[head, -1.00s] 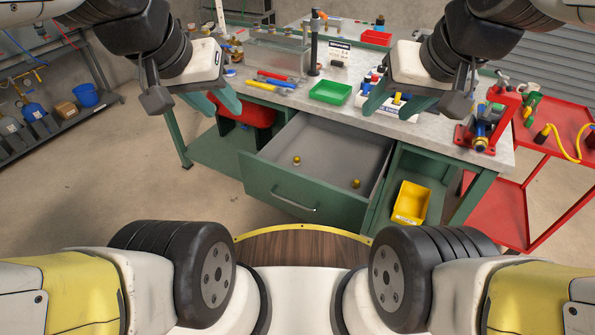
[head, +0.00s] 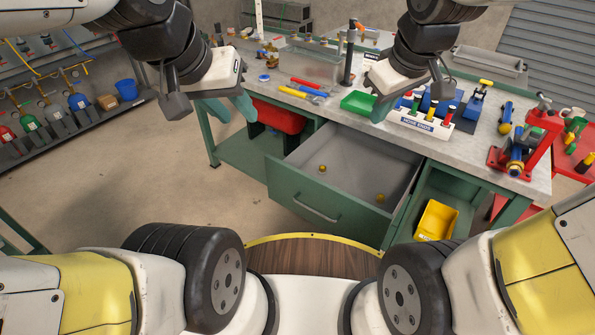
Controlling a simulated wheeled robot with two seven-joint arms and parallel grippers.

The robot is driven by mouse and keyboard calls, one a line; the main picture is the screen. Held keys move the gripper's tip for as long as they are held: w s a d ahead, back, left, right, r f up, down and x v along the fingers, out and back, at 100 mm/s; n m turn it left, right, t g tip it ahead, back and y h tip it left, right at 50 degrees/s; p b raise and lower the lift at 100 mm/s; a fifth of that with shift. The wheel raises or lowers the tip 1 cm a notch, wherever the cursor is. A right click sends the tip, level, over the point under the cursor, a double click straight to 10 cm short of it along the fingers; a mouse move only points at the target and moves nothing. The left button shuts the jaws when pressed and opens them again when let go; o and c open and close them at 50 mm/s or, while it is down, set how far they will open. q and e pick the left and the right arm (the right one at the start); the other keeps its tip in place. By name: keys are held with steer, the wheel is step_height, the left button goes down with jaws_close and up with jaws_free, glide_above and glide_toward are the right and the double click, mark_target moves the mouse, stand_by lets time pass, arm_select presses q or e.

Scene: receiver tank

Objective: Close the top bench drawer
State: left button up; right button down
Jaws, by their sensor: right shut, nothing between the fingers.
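The top bench drawer (head: 303,202) is pulled well out from the green workbench (head: 299,95), below its grey top. It has a green front with a bar handle (head: 318,208) and a grey inside. Two small brass-coloured pieces (head: 322,168) lie in it. My right gripper (head: 381,110) is shut and empty, in the air in front of the bench edge, above the back of the drawer in the picture. Neither gripper touches the handle.
A yellow bin (head: 437,220) sits in the open bay right of the drawer. A red bin (head: 278,117) is under the bench at left. A green tray (head: 358,103) and a white block of coloured pieces (head: 425,122) stand on top. Floor left of the drawer is clear.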

steer(key=w+a+f+n+g+h, duration=0.1)
steer(key=w+a+f+n, duration=0.5)
steer(key=w+f+n, duration=0.1)
steer(key=w+a+f+n+g+h, duration=0.1)
steer(key=w+a+f+n, duration=0.3)
steer(key=a+f+n, duration=1)
steer(key=n, duration=0.2)
glide_toward(292, 191)
steer(key=s+a+f, duration=0.1)
steer(key=s+f, duration=0.3)
steer(key=f, duration=0.3)
steer(key=shift+h, duration=0.3)
steer(key=shift+w+d+f, duration=0.1)
steer(key=shift+w+d, duration=0.2)
steer(key=shift+w, duration=0.35)
steer(key=shift+w+d, duration=0.25)
steer(key=shift+w, duration=0.4)
steer(key=shift+w+d+f, duration=0.1)
steer(key=shift+w+d, duration=0.2)
steer(key=shift+w, duration=0.3)
steer(key=shift+d, duration=0.1)
